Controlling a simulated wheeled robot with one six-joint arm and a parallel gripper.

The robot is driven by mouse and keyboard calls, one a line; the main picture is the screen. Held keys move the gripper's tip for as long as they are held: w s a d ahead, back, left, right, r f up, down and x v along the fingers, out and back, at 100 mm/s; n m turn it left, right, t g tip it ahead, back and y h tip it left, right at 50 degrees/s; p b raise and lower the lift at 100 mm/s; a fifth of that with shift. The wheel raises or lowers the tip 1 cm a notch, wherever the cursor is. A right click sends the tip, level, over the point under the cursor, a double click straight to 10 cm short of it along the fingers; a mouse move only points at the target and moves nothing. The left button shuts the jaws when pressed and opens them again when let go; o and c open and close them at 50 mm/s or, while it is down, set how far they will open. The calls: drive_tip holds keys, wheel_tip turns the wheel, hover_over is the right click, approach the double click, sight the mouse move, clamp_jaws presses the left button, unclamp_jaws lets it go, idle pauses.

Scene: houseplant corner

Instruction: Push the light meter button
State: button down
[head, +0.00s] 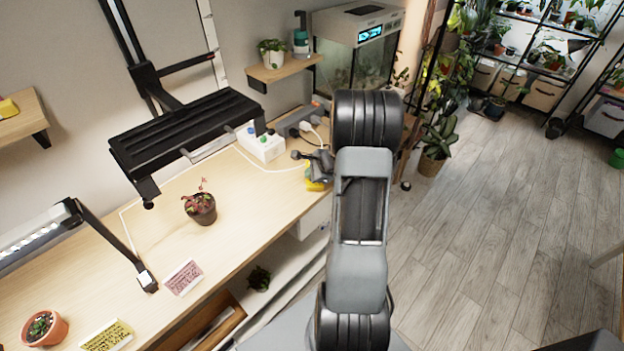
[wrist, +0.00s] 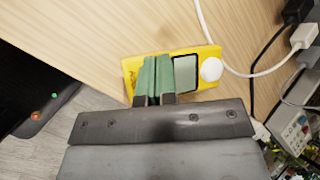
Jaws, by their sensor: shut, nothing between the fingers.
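The yellow light meter (wrist: 208,82) lies on the wooden desk, with a grey screen (wrist: 186,73) and a white round dome at its right end in the wrist view. In the head view only part of the light meter (head: 314,184) shows beside my gripper (head: 318,172). My gripper's green fingers (wrist: 156,62) are shut together, with nothing between them. In the wrist view they overlap the meter's left part, left of the screen. I cannot tell whether they touch it. No button shows; the fingers hide part of the meter's face.
A white cable (wrist: 240,73) runs past the meter's dome end. A white box (head: 262,144) with coloured knobs stands behind on the desk (head: 240,220). The desk's front edge is close to the meter.

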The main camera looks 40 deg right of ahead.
drive_tip(key=shift+r, duration=0.55)
drive_tip(key=shift+p, duration=0.3)
wheel_tip(320, 180, up, 6)
drive_tip(key=p, duration=0.4)
drive_tip(key=shift+p, duration=0.3)
drive_tip(key=s+a+r+n+g+h, duration=0.1)
drive_tip(key=s+a+r+n, duration=0.7)
drive_tip(key=a+n, duration=0.3)
drive_tip(key=s+a+r+n+g+h, duration=0.1)
drive_tip(key=s+a+r+n, duration=0.8)
drive_tip(key=a+n, duration=0.2)
drive_tip(key=shift+s+a+r+n+g+h, duration=0.15)
drive_tip(key=shift+s+a+n+g+h, duration=0.15)
drive_tip(key=shift+s+a+n, duration=0.15)
